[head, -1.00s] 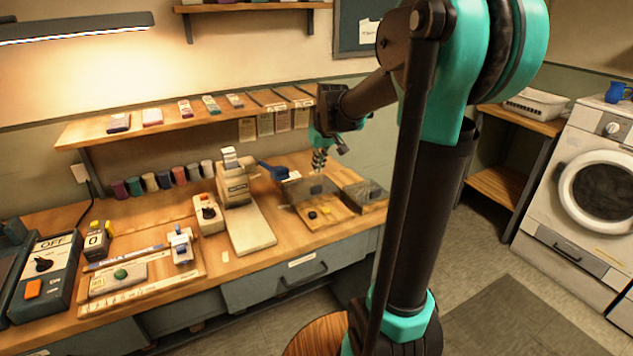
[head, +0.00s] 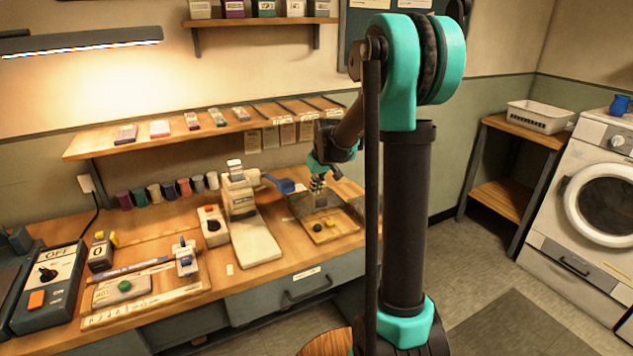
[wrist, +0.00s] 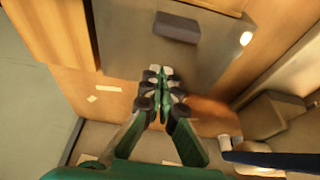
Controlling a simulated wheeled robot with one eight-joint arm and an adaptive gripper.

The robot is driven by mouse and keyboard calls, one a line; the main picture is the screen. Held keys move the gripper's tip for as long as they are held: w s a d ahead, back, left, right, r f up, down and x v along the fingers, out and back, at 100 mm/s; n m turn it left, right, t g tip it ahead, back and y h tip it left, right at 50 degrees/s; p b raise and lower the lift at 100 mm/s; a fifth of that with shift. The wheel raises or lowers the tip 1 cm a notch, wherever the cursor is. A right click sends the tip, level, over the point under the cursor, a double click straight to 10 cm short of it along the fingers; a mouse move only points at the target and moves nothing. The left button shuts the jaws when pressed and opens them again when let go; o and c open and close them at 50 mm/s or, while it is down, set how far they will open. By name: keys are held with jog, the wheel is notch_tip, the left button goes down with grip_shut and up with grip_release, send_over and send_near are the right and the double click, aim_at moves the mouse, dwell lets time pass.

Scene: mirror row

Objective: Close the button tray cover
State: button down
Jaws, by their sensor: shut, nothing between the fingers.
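The button tray (head: 336,233) is a shallow wooden tray at the right end of the workbench, holding a black button (head: 317,227) and a smaller yellow one. Its cover (head: 301,204) looks like a grey panel raised at the tray's back side. My gripper (head: 317,188) is shut and empty, just above and behind the cover. In the wrist view, the shut fingertips (wrist: 161,76) overlap the near edge of the grey panel (wrist: 125,50), which carries a dark block (wrist: 177,27). I cannot tell whether the fingers touch it.
A cream press (head: 240,195) with a blue lever (head: 278,184) stands just left of the tray. A shelf (head: 185,133) runs along the wall behind. My arm hides the bench's right end. Open floor lies right of my column.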

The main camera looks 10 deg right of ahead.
jog(key=shift+s+d+r, duration=0.1)
jog(key=shift+s+d, duration=0.05)
jog(key=shift+s, duration=0.3)
jog(key=shift+s+d+r, duration=0.1)
jog(key=shift+s+d, duration=0.05)
jog(key=shift+s, duration=0.25)
jog(key=shift+s+d+f, duration=0.1)
jog(key=shift+s+d, duration=0.15)
jog(key=shift+s, duration=0.65)
jog(key=s+d, duration=0.1)
jog(key=s, duration=0.2)
jog(key=s+d, duration=0.1)
jog(key=s, duration=0.3)
jog(key=s+d, duration=0.1)
jog(key=s, duration=0.2)
jog(key=shift+s+d, duration=0.3)
jog(key=shift+s, duration=0.4)
jog(key=shift+f, duration=0.1)
